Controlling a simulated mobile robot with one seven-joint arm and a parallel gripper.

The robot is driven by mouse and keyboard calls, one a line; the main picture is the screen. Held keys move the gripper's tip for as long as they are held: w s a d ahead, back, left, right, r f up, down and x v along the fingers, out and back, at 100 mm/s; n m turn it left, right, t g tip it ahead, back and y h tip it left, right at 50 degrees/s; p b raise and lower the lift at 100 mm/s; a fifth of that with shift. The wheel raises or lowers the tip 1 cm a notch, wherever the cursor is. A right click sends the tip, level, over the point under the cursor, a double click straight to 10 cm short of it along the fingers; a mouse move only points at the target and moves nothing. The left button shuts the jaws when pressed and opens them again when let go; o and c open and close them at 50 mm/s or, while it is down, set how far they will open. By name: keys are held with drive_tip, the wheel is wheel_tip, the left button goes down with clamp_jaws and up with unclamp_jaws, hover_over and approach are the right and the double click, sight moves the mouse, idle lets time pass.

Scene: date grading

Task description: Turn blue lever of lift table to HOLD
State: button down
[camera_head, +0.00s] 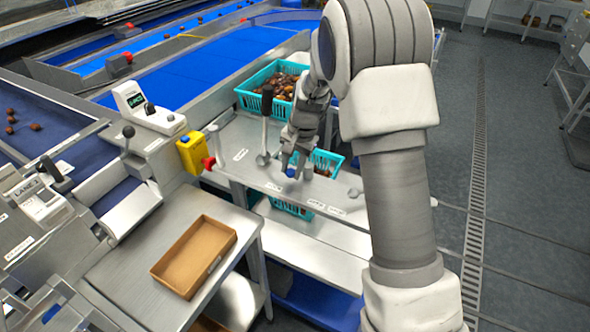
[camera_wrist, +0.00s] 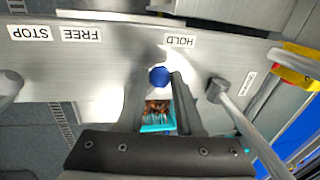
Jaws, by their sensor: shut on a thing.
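The blue lever shows as a round blue knob (camera_head: 291,172) on the sloping grey panel of the lift table (camera_head: 235,135). My gripper (camera_head: 290,162) reaches down onto it and is shut on it. In the wrist view the blue knob (camera_wrist: 160,78) sits at the fingertips of my gripper (camera_wrist: 161,85). The HOLD label (camera_wrist: 180,41) is upside down there, just above and right of the knob. The FREE label (camera_wrist: 81,34) and STOP label (camera_wrist: 30,33) are farther left. The lever's shaft is mostly hidden under the knob and fingers.
A black-handled lever (camera_head: 266,104) stands left of my gripper. A teal crate of dates (camera_head: 245,101) is behind, another teal crate (camera_head: 328,158) just beyond my gripper. A yellow box with a red button (camera_head: 192,152) is at the left. A brown tray (camera_head: 231,237) lies on the front table.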

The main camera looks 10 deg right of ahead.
drive_tip(key=shift+w+a+r+m+t, duration=0.15)
drive_tip(key=shift+w+m, duration=0.2)
drive_tip(key=shift+m, duration=0.25)
drive_tip(key=shift+w+d+m+t, duration=0.15)
drive_tip(key=shift+w+m, duration=0.2)
drive_tip(key=shift+m, duration=0.25)
drive_tip(key=c, duration=0.6)
unclamp_jaws()
drive_tip(key=v, duration=1.7)
drive_tip(key=shift+a+r, duration=0.2)
